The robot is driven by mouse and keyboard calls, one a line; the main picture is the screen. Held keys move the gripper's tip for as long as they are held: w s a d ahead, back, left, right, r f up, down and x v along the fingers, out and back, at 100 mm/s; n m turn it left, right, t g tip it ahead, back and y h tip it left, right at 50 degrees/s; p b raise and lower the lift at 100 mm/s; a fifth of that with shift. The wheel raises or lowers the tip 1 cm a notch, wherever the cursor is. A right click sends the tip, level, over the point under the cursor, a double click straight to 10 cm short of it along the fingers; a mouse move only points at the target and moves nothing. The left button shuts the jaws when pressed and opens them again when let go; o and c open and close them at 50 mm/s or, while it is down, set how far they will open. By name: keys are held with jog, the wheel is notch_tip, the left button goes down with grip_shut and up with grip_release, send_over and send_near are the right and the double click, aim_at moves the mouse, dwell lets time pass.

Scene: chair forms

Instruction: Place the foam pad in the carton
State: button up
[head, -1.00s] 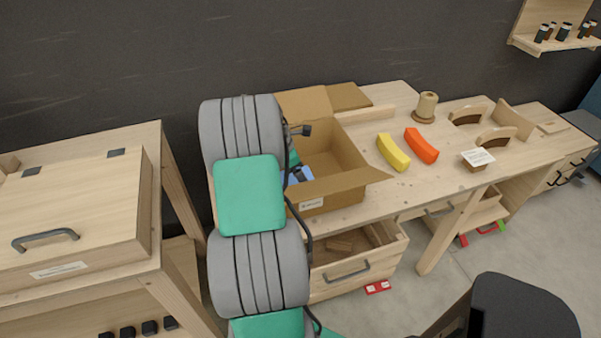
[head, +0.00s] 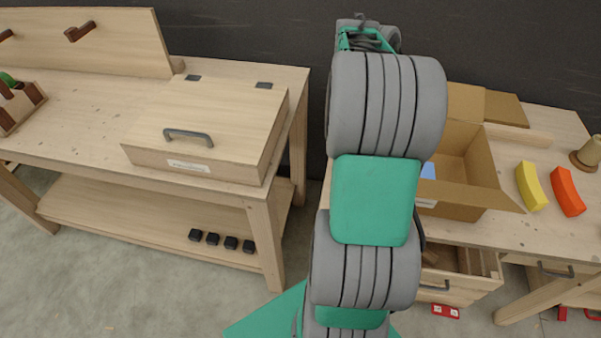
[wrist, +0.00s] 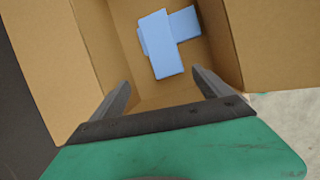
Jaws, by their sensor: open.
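The open cardboard carton (head: 482,166) stands on the right workbench, partly hidden behind my arm in the head view. The wrist view looks down into the carton (wrist: 110,38). Light blue foam pad pieces (wrist: 160,50) lie on its floor, one across another; I cannot tell exactly how many. A bit of blue foam also shows in the head view (head: 428,171). My gripper (wrist: 162,82) is open and empty above the carton, its two fingers spread apart, with the foam beyond the fingertips. My arm hides the gripper in the head view.
A yellow block (head: 531,186) and a red-orange block (head: 567,191) lie right of the carton. An open drawer (head: 462,268) is below it. A lidded wooden box (head: 207,130) sits on the left bench (head: 80,110). Bare floor shows between the benches.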

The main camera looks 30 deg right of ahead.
jog(key=w+a+r+m+t, duration=0.1)
jog(key=w+a, duration=0.2)
jog(key=a, duration=0.5)
jog(key=w+a+r+m+t, duration=0.1)
jog(key=w+a+t, duration=0.15)
jog(key=a, duration=0.55)
jog(key=s+a+f+m+t+y, duration=0.1)
jog(key=s+a+m, duration=0.1)
jog(key=a, duration=0.9)
jog(key=s+a+f+m+y, duration=0.1)
jog(key=s+a+m+y, duration=0.1)
jog(key=a, duration=1)
jog(key=shift+s+a+f+m+t+y, duration=0.25)
jog(key=shift+s+a+m+t+y, duration=0.1)
jog(key=shift+s+m, duration=0.3)
